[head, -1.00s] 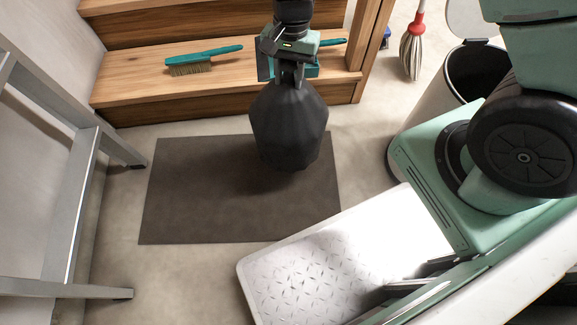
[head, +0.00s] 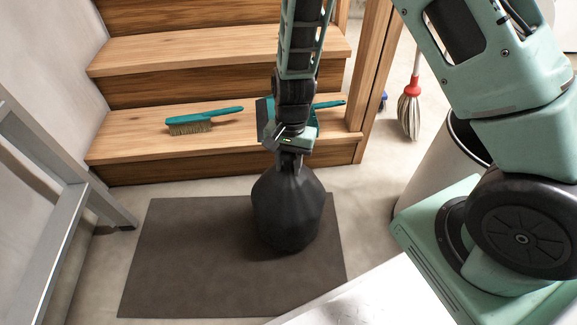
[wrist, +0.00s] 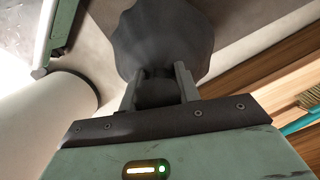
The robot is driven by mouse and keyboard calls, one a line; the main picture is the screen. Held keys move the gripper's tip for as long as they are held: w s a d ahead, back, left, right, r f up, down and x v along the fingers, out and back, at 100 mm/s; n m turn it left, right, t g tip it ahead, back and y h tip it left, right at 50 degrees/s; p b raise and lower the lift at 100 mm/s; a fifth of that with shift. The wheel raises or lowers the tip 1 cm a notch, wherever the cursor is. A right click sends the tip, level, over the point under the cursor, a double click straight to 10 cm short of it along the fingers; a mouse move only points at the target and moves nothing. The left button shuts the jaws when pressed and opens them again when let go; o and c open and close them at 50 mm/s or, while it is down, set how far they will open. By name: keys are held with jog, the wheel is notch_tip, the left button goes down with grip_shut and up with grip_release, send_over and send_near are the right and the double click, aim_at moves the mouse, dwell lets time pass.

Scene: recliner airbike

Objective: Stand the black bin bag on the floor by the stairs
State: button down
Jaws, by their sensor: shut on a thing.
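The black bin bag (head: 287,212) is upright in the head view, over the dark mat at the foot of the wooden stairs (head: 225,148). My gripper (head: 289,162) is above it, shut on its gathered neck. In the wrist view the bag (wrist: 160,38) hangs beyond the two fingers of my gripper (wrist: 160,88), with its neck between them. I cannot tell whether the bag's bottom touches the mat.
The dark mat (head: 165,270) lies before the stairs. A teal brush (head: 205,120) lies on the lowest step. A grey metal frame (head: 62,235) stands at left, a pale bin (head: 432,170) and a red-and-white mop (head: 410,105) at right.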

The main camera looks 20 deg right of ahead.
dwell(0.3)
jog(key=c, duration=1)
grip_release()
jog(key=r+p, duration=0.2)
jog(key=r, duration=0.2)
jog(key=w+r+p, duration=0.1)
jog(key=r+p, duration=0.1)
jog(key=r, duration=0.2)
jog(key=d+r+p, duration=0.1)
jog(key=r+p, duration=0.2)
jog(key=r, duration=0.1)
jog(key=shift+w, duration=0.15)
jog(key=s+a+r+n, duration=0.7)
jog(key=s+r, duration=0.2)
jog(key=r, duration=0.2)
jog(key=s+r+n, duration=0.2)
jog(key=s+n, duration=0.1)
jog(key=s, duration=0.1)
jog(key=s+r+n+t, duration=0.1)
jog(key=s+r+n, duration=0.1)
jog(key=s, duration=0.2)
jog(key=s+r+n, duration=0.2)
jog(key=s+n, duration=0.1)
jog(key=s, duration=0.1)
jog(key=shift+s+a+r+n+h, duration=0.1)
jog(key=shift+s+r+n+h, duration=0.1)
jog(key=shift+n+h, duration=0.1)
